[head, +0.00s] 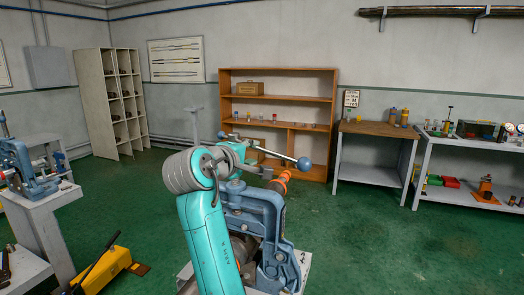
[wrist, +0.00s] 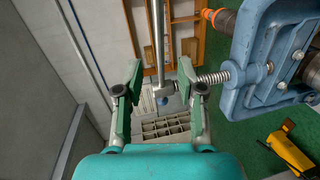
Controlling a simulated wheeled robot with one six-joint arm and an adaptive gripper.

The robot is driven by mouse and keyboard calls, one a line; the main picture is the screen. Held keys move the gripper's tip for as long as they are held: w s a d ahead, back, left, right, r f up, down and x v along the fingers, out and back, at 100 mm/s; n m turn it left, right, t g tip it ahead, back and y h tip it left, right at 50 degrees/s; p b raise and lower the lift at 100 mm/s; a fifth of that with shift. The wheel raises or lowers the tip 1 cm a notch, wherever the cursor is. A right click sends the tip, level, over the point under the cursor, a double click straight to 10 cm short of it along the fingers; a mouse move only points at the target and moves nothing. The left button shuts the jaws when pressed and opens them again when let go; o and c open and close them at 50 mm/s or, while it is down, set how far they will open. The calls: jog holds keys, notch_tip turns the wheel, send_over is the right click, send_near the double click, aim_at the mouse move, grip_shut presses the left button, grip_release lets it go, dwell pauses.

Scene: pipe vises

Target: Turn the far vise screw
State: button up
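A blue vise (head: 262,215) stands right in front of me; it also fills the upper right of the wrist view (wrist: 262,62). Its threaded screw (wrist: 213,77) runs left to a grey hub with a straight metal handle bar (wrist: 158,40). In the head view the bar has a blue ball end (head: 304,163). My gripper (wrist: 160,98) is open, one green finger on each side of the hub end of the bar. Contact with either finger cannot be made out. In the head view my gripper (head: 236,150) is partly hidden by the arm. A second blue vise (head: 22,168) stands at the left edge.
An orange-tipped part (head: 282,181) sticks out beside the near vise. A yellow tool (head: 103,268) stands on the floor at lower left. A wooden shelf (head: 278,74), a desk (head: 375,129) and a workbench (head: 450,141) line the far wall. Green floor at right is clear.

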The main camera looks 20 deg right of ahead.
aim_at(261, 150)
jog(key=x, duration=0.7)
jog(key=shift+w+d, duration=0.15)
grip_shut()
